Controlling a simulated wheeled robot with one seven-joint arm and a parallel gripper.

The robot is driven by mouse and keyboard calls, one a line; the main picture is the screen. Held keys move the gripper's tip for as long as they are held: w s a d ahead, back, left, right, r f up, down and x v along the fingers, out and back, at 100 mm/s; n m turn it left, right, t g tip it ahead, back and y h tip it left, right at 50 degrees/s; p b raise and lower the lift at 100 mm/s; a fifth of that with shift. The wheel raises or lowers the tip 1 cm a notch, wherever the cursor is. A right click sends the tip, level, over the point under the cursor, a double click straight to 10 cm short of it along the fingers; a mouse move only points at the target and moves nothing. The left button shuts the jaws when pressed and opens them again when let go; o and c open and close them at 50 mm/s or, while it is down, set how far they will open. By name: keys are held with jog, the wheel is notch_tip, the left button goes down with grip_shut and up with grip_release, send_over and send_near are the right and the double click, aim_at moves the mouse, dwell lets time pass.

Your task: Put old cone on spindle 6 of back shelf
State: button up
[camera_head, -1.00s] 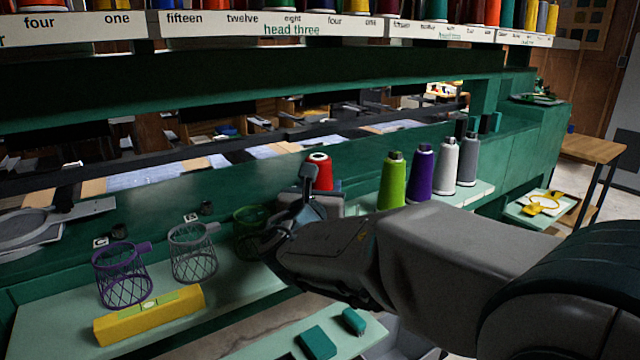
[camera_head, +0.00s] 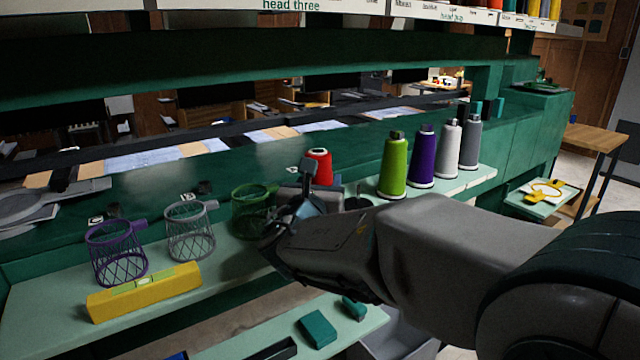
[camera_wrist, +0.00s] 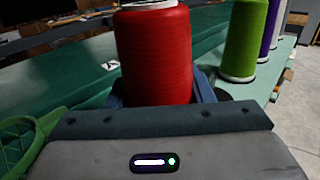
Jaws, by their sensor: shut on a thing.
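A red cone (camera_head: 319,167) of thread stands upright in my gripper (camera_head: 308,190), which is shut on it. In the wrist view the red cone (camera_wrist: 154,55) fills the middle, between the blue fingers. The arm hides its lower part in the head view. The back shelf with its signs, including "head three" (camera_head: 291,5), runs along the top edge. Its cones are mostly cut off, and spindle 6 cannot be made out.
Green (camera_head: 394,165), purple (camera_head: 423,157), white (camera_head: 448,149) and grey (camera_head: 470,143) cones stand on the ledge to the right. Purple (camera_head: 116,252), grey (camera_head: 190,230) and green (camera_head: 252,210) mesh baskets and a yellow level (camera_head: 144,291) are at left. A green beam (camera_head: 250,75) crosses behind.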

jog(key=shift+f, duration=0.15)
jog(key=shift+f+b, duration=0.15)
jog(key=shift+b, duration=0.15)
jog(key=o, duration=1.1)
jog(key=shift+o, duration=0.2)
jog(key=shift+s, duration=0.1)
